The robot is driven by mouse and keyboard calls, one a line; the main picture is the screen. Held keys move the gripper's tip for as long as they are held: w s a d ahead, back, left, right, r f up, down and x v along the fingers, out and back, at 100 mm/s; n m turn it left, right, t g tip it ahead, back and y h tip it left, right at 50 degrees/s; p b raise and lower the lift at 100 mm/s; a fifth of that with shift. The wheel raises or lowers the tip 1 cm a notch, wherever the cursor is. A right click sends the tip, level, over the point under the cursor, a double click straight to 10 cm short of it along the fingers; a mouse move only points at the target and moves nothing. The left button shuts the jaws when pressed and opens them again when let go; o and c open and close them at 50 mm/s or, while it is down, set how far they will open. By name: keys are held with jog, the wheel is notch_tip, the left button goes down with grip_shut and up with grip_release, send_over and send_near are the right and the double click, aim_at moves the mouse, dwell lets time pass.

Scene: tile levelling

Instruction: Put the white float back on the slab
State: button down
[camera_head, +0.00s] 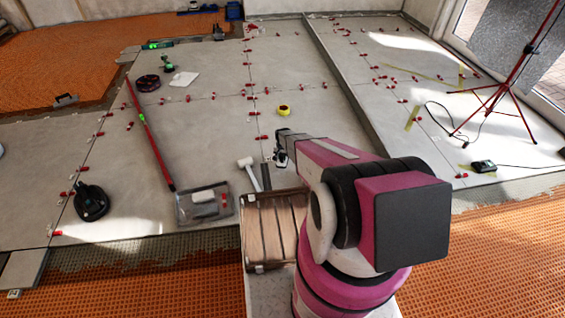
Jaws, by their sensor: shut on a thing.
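My gripper (281,157) is at the end of my arm, just right of the white-headed mallet. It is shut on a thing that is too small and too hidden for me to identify. A flat white piece (184,79) that looks like a float lies on the grey slab (190,130) at the upper left, well away from my gripper. Another white block (204,196) lies in the grey tray (183,217) at the lower left. I cannot tell for certain which white thing is the float.
The white-headed mallet (245,161) stands near a wooden crate (262,235). A yellow tape roll (283,110), a red level (150,135), a black suction cup (91,202) and several red clips lie on the slab. A red tripod (497,95) stands right.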

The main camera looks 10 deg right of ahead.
jog(key=shift+f, duration=2)
jog(key=shift+f, duration=0.2)
jog(key=c, duration=0.9)
grip_release()
